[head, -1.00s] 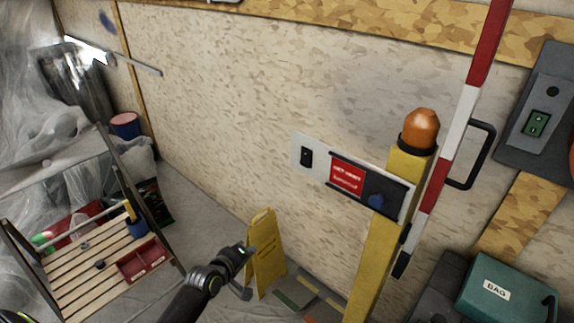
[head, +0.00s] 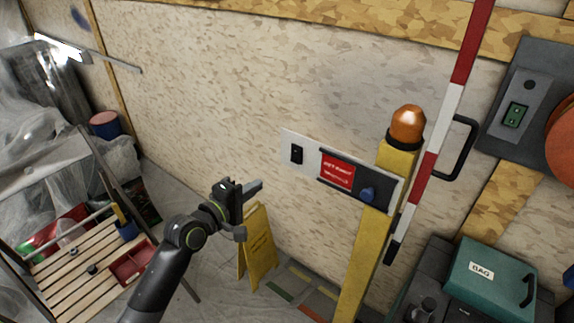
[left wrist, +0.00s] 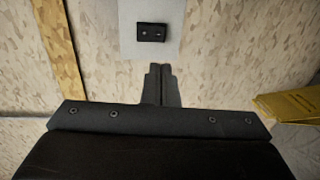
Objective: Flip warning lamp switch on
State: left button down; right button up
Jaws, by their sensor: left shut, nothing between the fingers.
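An orange warning lamp (head: 408,126) sits on top of a yellow post (head: 365,262). A panel fixed to the post has a white plate at its left end with a black switch (head: 296,154), then a red label (head: 337,171) and a blue knob (head: 367,194). My left gripper (head: 254,187) is shut and empty, left of and below the switch, apart from it. In the left wrist view the shut fingers (left wrist: 160,84) point toward the white plate (left wrist: 178,38) and the black switch (left wrist: 151,32) lies just beyond their tips. My right gripper is not in view.
A yellow floor sign (head: 260,248) stands below my left gripper. A slatted wooden bench (head: 75,270) is at left. A red-and-white pole (head: 452,100), a green box (head: 492,278) and a grey wall box (head: 522,85) are at right.

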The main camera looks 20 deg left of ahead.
aim_at(294, 161)
pick_arm(q)
jog(key=p+x, duration=0.1)
jog(key=x, duration=1.2)
jog(key=shift+w+d+p, duration=0.15)
jog(key=shift+w+p, duration=0.2)
jog(key=shift+p, duration=0.05)
jog(key=shift+w+f+b, duration=0.15)
jog(key=shift+f+b, duration=0.2)
jog(key=shift+b, duration=0.7)
jog(key=shift+r, duration=0.25)
